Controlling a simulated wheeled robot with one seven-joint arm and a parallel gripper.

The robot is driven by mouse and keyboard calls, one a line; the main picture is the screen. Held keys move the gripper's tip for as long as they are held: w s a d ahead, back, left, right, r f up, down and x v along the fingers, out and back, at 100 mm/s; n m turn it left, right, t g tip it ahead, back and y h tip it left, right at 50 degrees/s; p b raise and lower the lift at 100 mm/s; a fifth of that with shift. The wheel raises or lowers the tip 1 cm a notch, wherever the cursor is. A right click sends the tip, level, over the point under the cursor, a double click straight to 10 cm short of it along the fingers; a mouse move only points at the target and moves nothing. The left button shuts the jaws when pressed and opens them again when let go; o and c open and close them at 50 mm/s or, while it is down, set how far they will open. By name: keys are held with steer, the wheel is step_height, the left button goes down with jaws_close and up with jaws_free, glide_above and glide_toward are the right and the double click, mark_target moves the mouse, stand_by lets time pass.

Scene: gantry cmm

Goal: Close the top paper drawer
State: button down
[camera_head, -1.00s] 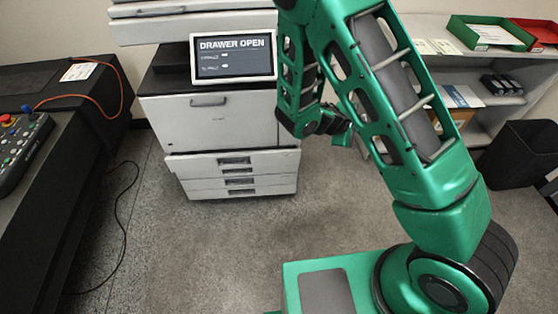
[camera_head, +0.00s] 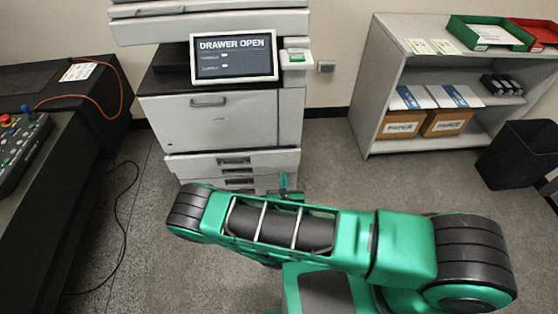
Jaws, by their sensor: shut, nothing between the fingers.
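The top paper drawer (camera_head: 200,165) is the upper light grey drawer low on the copier (camera_head: 217,121). Its front stands out a little from the cabinet above, and its dark handle (camera_head: 235,160) faces me. The copier screen (camera_head: 233,57) reads "DRAWER OPEN". My gripper (camera_head: 283,182) is small in view, low in front of the right part of the drawer stack, with its tip just below the top drawer's front. It is shut and empty. I cannot tell whether it touches the copier. My arm hides the bottom of the lower drawers.
A grey shelf (camera_head: 368,90) with paper boxes (camera_head: 447,122) and green and red trays stands at the right, beside a black bin (camera_head: 519,154). A dark bench (camera_head: 60,135) with a control panel is at the left. A cable lies on the left floor. Floor right of the copier is clear.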

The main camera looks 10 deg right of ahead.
steer(key=f, duration=0.1)
glide_toward(278, 154)
steer(key=shift+n, duration=0.4)
steer(key=x, duration=0.5)
steer(key=shift+w+f, duration=0.1)
steer(key=shift+f, duration=0.15)
steer(key=shift+w, duration=0.45)
